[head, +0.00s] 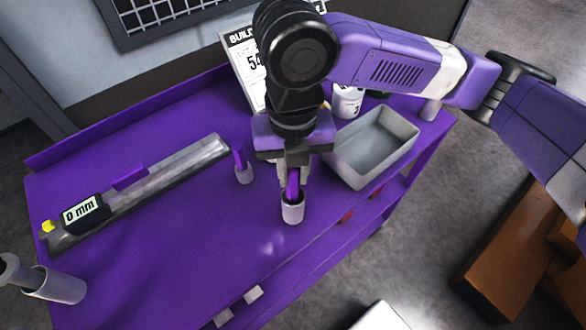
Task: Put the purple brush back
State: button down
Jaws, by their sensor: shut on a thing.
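My gripper (292,178) points down over the purple bench and is shut on the purple brush (292,188). The brush is upright, with its purple handle between the fingers. Its lower end meets a small grey cup (292,210) near the bench's front edge; I cannot tell how deep it sits or whether it touches the bottom. A second grey cup (244,175) with a purple upright piece (238,155) stands to the left, apart from my gripper.
A grey open bin (372,150) stands close on the right. A gauge marked "0 mm" (82,211) lies along the left on the purple bench (160,265). A sign (240,60) and white container (347,100) are behind my arm. A grey cylinder (55,285) is at front left.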

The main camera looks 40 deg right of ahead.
jog(key=shift+f+b, duration=0.6)
jog(key=shift+f, duration=0.25)
jog(key=c, duration=1.2)
grip_release()
jog(key=shift+r, duration=0.1)
notch_tip(320, 180, up, 8)
jog(key=shift+f, duration=0.15)
